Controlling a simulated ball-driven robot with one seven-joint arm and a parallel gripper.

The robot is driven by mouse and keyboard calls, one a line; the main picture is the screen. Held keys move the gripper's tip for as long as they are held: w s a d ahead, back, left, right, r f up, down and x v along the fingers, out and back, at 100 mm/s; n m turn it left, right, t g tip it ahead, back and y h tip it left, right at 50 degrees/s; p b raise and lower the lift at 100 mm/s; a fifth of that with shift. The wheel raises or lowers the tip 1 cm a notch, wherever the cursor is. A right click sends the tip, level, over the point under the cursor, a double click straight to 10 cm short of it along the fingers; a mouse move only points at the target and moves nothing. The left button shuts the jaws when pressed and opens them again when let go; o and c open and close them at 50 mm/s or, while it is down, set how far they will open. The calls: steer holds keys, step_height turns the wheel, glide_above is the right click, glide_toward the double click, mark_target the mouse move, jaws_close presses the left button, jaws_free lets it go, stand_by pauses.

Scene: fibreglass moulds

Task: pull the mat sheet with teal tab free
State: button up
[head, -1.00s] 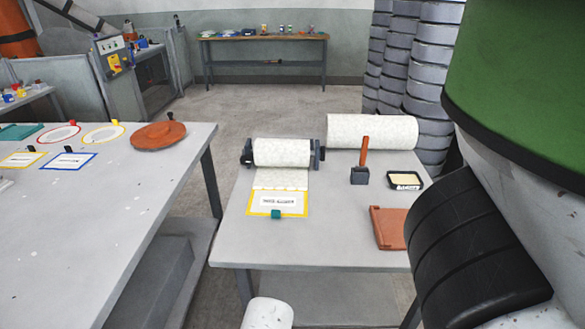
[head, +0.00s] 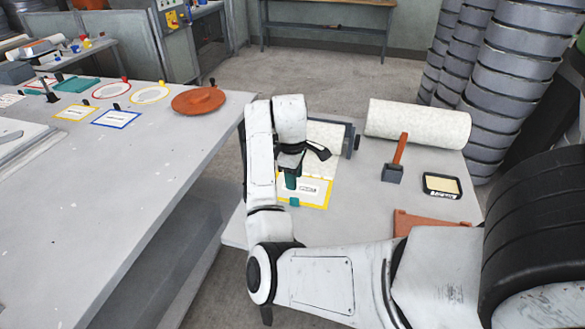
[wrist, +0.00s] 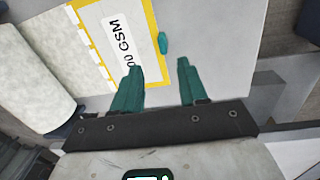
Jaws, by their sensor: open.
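The mat sheet (head: 316,196) lies on the right table, a white sheet with a yellow border and a printed label. It also shows in the wrist view (wrist: 97,25), where the label ends in "GSM". Its teal tab (head: 294,201) is at the near edge of the sheet, and in the wrist view the tab (wrist: 163,43) shows beyond the fingertips. The sheet joins the white roll on the stand, which my arm partly hides in the head view. My gripper (wrist: 160,65) has teal fingers spread apart with nothing between them. It is above the sheet, close to the tab but not around it.
A big white roll (head: 418,125), a tool with an orange handle (head: 399,150), a black tray (head: 441,187) and a terracotta piece (head: 425,220) are on the right table (head: 355,228). The left table (head: 120,200) holds bordered sheets and a terracotta disc (head: 198,100).

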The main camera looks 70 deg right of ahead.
mark_target(292, 198)
steer(key=shift+n+y, duration=0.3)
steer(key=shift+y, duration=0.2)
steer(key=f, duration=0.9)
steer(key=shift+w+d+f, duration=0.25)
steer(key=shift+w+f, duration=0.1)
jaws_close()
